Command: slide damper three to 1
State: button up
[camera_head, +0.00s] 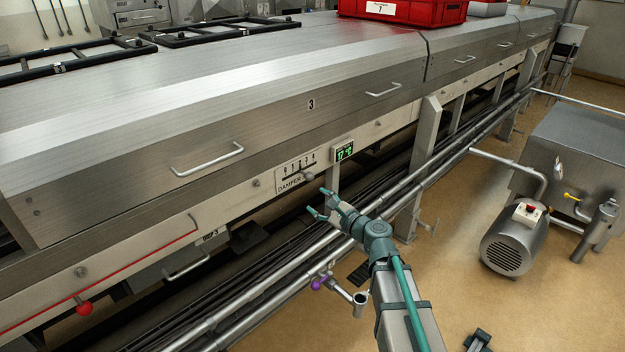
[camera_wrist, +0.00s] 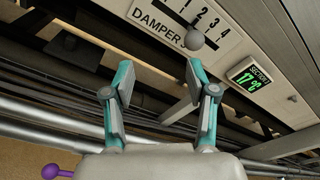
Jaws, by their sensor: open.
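The damper plate (camera_head: 283,186), marked "DAMPER", is on the dryer's pale side rail below the hood panel numbered 3. It has a row of numbers above a dark slot, and also shows at the top of the wrist view (camera_wrist: 168,36). In the wrist view the knob (camera_wrist: 194,40) is just beyond the right fingertip. My gripper (camera_head: 317,201) is open and empty, below and in front of the plate, apparently apart from the knob. Its spread fingers show in the wrist view (camera_wrist: 160,70).
A green display (camera_head: 344,151) reading 17 °C is right of the plate. Long pipes (camera_head: 270,297) run below, with a purple-handled valve (camera_head: 320,283). A red-knobbed rod (camera_head: 84,308) is lower left. A motor (camera_head: 512,248) stands on the open floor at right.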

aim_at(312, 178)
jog(key=w+a+m, duration=0.1)
jog(key=w+m, duration=0.1)
jog(key=w, duration=0.1)
jog(key=w+a+r+m+t, duration=0.1)
jog(key=w+m, duration=0.1)
jog(key=w, duration=0.2)
jog(key=w+a+r+m+t+h, duration=0.1)
jog(key=w+a+m, duration=0.1)
jog(key=w, duration=0.1)
jog(key=shift+w+a+m+p, duration=0.1)
jog(key=shift+w+m+p, duration=0.3)
jog(key=shift+c, duration=0.3)
grip_shut()
